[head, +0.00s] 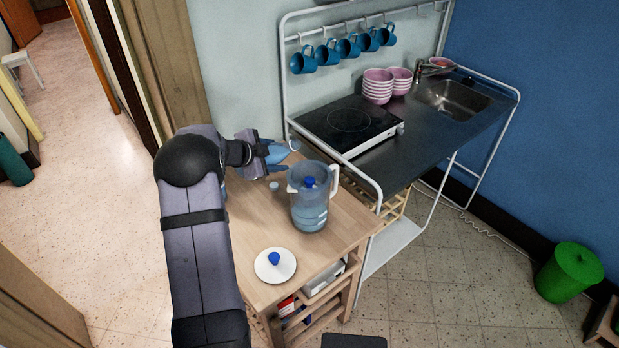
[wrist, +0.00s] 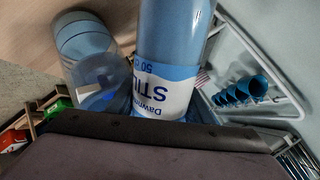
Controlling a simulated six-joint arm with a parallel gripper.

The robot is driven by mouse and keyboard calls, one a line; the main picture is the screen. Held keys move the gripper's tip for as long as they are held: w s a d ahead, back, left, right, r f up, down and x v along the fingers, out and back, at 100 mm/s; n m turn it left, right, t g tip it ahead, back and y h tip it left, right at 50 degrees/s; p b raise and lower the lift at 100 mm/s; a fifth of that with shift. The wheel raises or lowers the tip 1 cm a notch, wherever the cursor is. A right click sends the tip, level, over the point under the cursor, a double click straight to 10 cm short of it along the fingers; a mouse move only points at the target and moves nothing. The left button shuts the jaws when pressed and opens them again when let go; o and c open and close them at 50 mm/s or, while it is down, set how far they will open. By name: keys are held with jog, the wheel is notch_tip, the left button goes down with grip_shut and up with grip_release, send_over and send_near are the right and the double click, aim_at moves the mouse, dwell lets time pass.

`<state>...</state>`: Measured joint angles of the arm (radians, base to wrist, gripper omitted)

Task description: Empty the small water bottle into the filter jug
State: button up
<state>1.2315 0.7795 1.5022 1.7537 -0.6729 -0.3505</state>
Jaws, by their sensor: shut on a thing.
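The small water bottle (wrist: 175,40) is clear blue with a blue and white label, close up in the wrist view. My gripper (head: 272,158) is shut on it, behind and left of the jug in the head view, where fingers and bottle are hard to tell apart. The bottle's tilt and water level are unclear. The filter jug (head: 309,204) stands upright and open on the wooden table, with a white handle and a blue knob inside. It also shows beside the bottle in the wrist view (wrist: 84,40). Gripper and bottle look apart from the jug.
A white lid with a blue knob (head: 275,264) lies at the table's front. A small pale-blue object (head: 274,186) is left of the jug. The wooden table (head: 255,220) is bare between them. A metal frame with a hob (head: 349,124) stands right; blue mugs (head: 347,49) hang behind.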

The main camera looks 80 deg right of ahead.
jog(key=f+b, duration=0.3)
jog(key=shift+w+m+t, duration=0.3)
jog(key=shift+w+t, duration=0.05)
jog(key=shift+t, duration=0.05)
jog(key=shift+w+f+m+t+b, duration=0.1)
jog(key=shift+w+m+t+b, duration=0.3)
jog(key=shift+t+b, duration=0.25)
dwell(0.5)
jog(key=shift+s+r+p, duration=0.15)
jog(key=shift+r+p, duration=0.15)
jog(key=shift+p, duration=0.2)
jog(key=shift+s+r+m+t+p, duration=0.25)
jog(key=shift+r+t+p, duration=0.3)
jog(key=shift+p, duration=0.6)
jog(key=shift+w+f+m+t+p, duration=0.15)
jog(key=shift+w+m+t+p, duration=0.15)
jog(key=shift+t+p, duration=0.4)
dwell(1.4)
jog(key=shift+r+m+t+p, duration=0.35)
jog(key=shift+r+t+p, duration=0.15)
jog(key=shift+p, duration=0.1)
dwell(1.8)
